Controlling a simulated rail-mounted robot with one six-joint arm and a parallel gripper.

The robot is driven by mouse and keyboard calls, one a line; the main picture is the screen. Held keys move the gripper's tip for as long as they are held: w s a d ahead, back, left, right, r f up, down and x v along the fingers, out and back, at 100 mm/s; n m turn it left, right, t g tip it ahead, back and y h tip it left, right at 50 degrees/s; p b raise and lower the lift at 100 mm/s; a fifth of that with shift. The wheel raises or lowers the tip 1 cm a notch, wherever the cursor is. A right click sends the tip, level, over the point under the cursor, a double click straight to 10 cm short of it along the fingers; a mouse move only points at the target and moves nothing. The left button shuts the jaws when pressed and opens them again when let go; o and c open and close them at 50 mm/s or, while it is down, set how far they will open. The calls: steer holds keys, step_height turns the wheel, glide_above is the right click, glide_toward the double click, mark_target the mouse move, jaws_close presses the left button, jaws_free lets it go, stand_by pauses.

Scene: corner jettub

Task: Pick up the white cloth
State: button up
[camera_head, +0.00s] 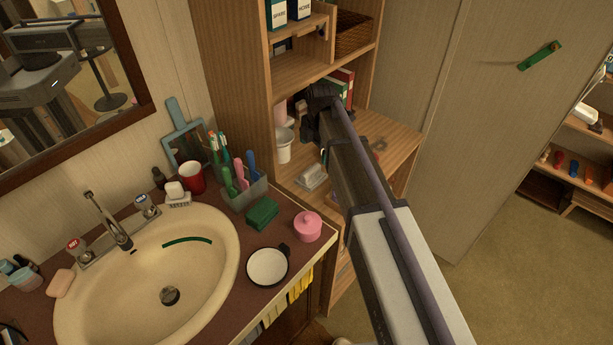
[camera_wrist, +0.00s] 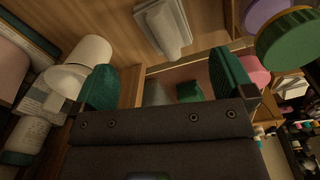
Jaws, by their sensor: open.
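A pale, whitish folded-looking item (camera_head: 312,177), which may be the white cloth, lies on the wooden shelf unit's lower surface. It also shows at the top of the wrist view (camera_wrist: 165,28), beyond my fingers. I cannot tell for sure that it is cloth. My gripper (camera_wrist: 165,82) is open, with its two green-padded fingers spread and nothing seen between them at close range. In the head view my dark wrist is inside the shelf unit, above and behind the pale item, and it hides the fingers. My gripper is apart from the item.
The wooden shelf unit's side panel (camera_head: 238,80) is close. A green-lidded container (camera_wrist: 288,40) is at the right. The sink counter is below left.

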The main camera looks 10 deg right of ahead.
mark_target(311, 169)
steer(key=a+n, duration=0.2)
steer(key=n, duration=0.1)
steer(key=shift+s+a+r+h, duration=0.15)
steer(key=shift+s+r+h, duration=0.05)
steer(key=shift+s+h, duration=0.1)
step_height(311, 169, down, 6)
steer(key=b, duration=0.6)
steer(key=f+b, duration=0.5)
steer(key=shift+s+d+f, duration=0.15)
steer(key=shift+d+f, duration=0.05)
steer(key=shift+d, duration=0.15)
steer(key=shift+r, duration=0.25)
steer(key=c, duration=1)
